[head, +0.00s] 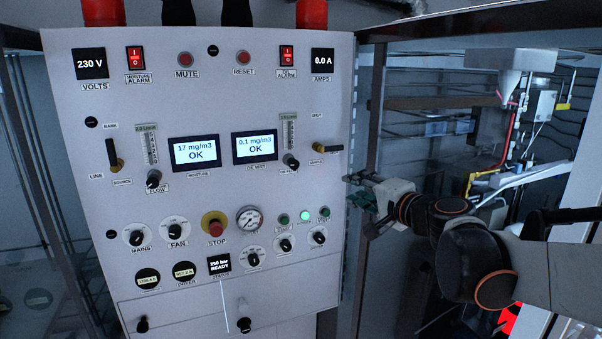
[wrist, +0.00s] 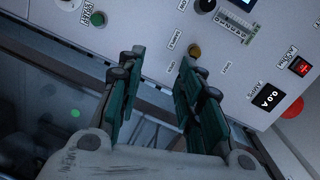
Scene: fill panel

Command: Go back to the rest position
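My gripper (head: 358,189) is at the right edge of the grey control panel (head: 110,200) in the head view, with my arm reaching in from the right. In the wrist view my gripper (wrist: 155,85) shows two green-padded fingers spread apart with nothing between them. Beyond the fingertips is the panel's face, with a brass-coloured knob (wrist: 194,50) just past the gap. The fingers look apart from the panel, though the exact distance is hard to tell.
A dark metal frame post (head: 375,110) stands right of the panel. Pipes and a white hopper-like vessel (head: 497,60) are behind my arm.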

